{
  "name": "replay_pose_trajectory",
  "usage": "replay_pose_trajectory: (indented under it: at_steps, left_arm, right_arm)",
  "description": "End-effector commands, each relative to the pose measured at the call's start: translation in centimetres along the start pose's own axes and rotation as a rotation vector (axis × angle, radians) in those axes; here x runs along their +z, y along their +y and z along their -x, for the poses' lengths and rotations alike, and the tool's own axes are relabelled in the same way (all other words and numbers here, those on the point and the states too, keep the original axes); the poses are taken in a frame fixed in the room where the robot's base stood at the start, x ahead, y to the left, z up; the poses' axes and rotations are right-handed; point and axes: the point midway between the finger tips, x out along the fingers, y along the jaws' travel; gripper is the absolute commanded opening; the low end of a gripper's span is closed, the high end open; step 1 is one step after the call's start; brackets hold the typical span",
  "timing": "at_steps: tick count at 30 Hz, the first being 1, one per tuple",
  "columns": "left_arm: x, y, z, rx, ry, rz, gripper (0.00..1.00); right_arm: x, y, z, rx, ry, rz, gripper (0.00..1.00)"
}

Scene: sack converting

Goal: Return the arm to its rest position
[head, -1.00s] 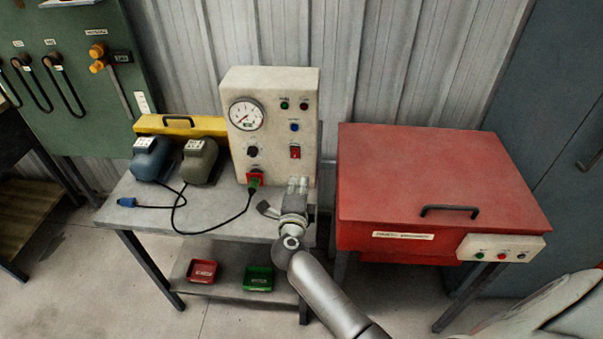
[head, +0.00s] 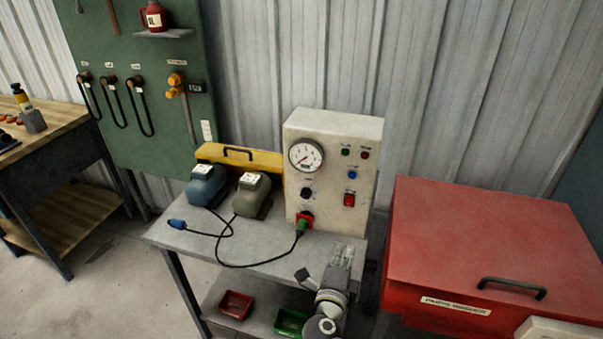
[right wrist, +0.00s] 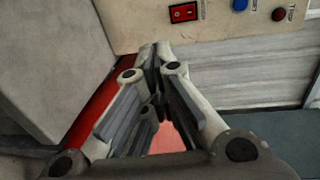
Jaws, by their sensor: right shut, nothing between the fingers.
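My right gripper (head: 344,254) is in front of the right end of the grey bench (head: 270,252), below the control panel box (head: 333,165). It is shut and empty. In the right wrist view the closed fingers (right wrist: 157,55) point toward the lower edge of the panel, near its red switch (right wrist: 184,12); whether they touch it cannot be told. A green plug (head: 303,226) sits in the panel's red socket, with a black cable running from it. My left gripper is in neither current view.
A red chest (head: 490,245) with a black handle stands at the right, close to my right arm. Blue (head: 206,186) and olive (head: 251,195) units stand on the bench. Red (head: 236,304) and green (head: 290,322) trays lie below. Floor is open at the lower left.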

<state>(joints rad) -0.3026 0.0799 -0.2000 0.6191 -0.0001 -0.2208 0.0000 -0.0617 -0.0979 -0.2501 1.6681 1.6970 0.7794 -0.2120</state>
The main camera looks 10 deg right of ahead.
Motion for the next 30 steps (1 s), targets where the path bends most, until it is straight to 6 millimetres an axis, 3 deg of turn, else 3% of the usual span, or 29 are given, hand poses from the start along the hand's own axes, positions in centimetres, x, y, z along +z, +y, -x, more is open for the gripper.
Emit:
replay_pose_trajectory:
  at_steps: [4, 8, 12, 17, 20, 24, 30]
  left_arm:
    - [0.0, 0.0, 0.0, 0.0, 0.0, 0.0, 0.49]
    - [-0.1, 0.0, 0.0, 0.0, 0.001, 0.0, 0.49]
    - [-0.2, 0.0, 0.0, 0.0, 0.002, 0.0, 0.49]
    - [-0.2, 0.0, 0.0, 0.0, 0.003, 0.0, 0.49]
    - [-0.2, 0.0, 0.0, 0.0, 0.003, 0.0, 0.49]
    - [-0.3, 0.0, 0.0, -0.001, 0.004, 0.0, 0.49]
    - [-0.3, -0.1, 0.0, -0.001, 0.005, 0.0, 0.49]
  right_arm:
    - [0.3, -0.8, 0.1, -0.03, -0.03, 0.014, 0.0]
    - [1.7, -3.4, 1.1, -0.137, -0.145, 0.078, 0.0]
    - [4.3, -6.5, 3.7, -0.288, -0.341, 0.217, 0.0]
    - [7.3, -7.8, 7.9, -0.408, -0.576, 0.422, 0.0]
    - [8.6, -7.1, 10.8, -0.447, -0.718, 0.57, 0.0]
    - [9.2, -4.6, 14.5, -0.45, -0.905, 0.796, 0.0]
    - [6.9, 0.9, 18.8, -0.338, -1.133, 1.141, 0.0]
